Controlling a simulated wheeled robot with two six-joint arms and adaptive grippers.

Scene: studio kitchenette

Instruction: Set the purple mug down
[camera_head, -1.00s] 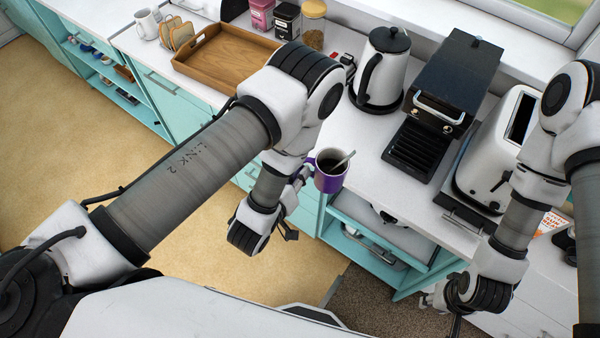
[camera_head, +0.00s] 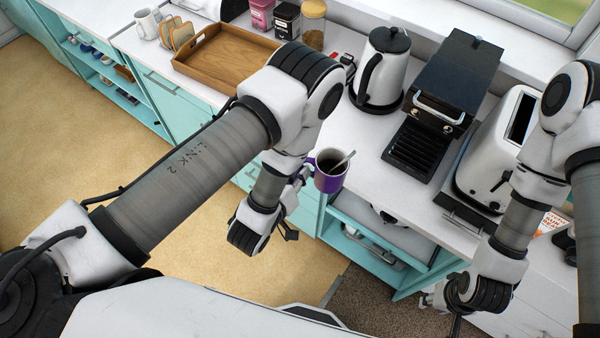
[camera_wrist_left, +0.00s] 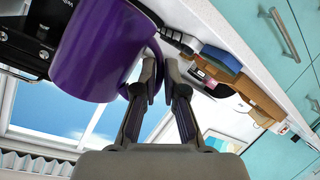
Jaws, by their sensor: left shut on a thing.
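The purple mug (camera_head: 331,182) shows in the head view at the front edge of the white counter, upright, with dark liquid and a spoon (camera_head: 345,160) in it. My left gripper (camera_head: 302,174) is at the mug's left side, shut on its handle. In the left wrist view the mug (camera_wrist_left: 92,52) fills the upper left, and the fingers of my left gripper (camera_wrist_left: 154,78) close on the handle. I cannot tell whether the mug's base touches the counter. My right gripper (camera_head: 436,297) is low at the right, partly hidden by its wrist, and its fingers are unclear.
Behind the mug stand a kettle (camera_head: 384,72), a black grill press (camera_head: 447,85) and a white toaster (camera_head: 498,150). A wooden tray (camera_head: 222,62) lies to the left. Bare counter (camera_head: 362,135) shows between the mug and the kettle. Open teal shelves (camera_head: 350,235) are below.

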